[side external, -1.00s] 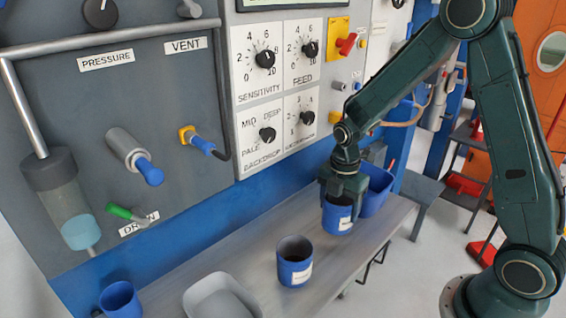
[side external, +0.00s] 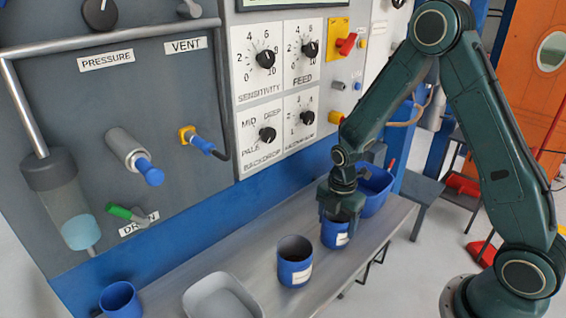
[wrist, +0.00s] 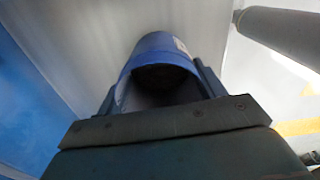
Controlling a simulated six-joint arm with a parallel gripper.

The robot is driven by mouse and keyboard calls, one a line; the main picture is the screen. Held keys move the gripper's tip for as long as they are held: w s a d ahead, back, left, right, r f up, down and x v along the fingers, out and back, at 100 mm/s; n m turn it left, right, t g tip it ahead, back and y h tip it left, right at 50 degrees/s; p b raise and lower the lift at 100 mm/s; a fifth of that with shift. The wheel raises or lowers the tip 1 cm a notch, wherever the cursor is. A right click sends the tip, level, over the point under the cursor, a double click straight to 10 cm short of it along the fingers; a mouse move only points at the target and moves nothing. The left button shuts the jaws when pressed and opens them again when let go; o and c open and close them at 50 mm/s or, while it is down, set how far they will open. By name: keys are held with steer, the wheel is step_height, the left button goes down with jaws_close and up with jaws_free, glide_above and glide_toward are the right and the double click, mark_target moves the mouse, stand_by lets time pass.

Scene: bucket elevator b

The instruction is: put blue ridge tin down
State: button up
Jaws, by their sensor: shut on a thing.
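My gripper (side external: 341,210) points down over the metal bench and is shut on a blue tin with a white label (side external: 334,238). The tin is upright, with its base at or very near the bench top; I cannot tell whether it touches. In the wrist view, the tin (wrist: 160,49) sits between the two fingers of my gripper (wrist: 160,88), with its dark mouth facing the camera. A second blue tin (side external: 294,270) with a white label stands to the left on the bench. Which one is called the ridge tin is not readable.
The grey bench (side external: 260,266) has free room between the two labelled tins. A larger blue bin (side external: 378,190) stands close behind my gripper. A grey tray (side external: 222,300) and another blue tin (side external: 120,300) are at the left. The control panel (side external: 205,110) rises behind.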

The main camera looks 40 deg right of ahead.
steer(key=o, duration=1.4)
steer(key=shift+f, duration=0.1)
step_height(320, 180, up, 12)
steer(key=shift+r, duration=0.15)
steer(key=shift+r, duration=0.1)
stand_by(0.4)
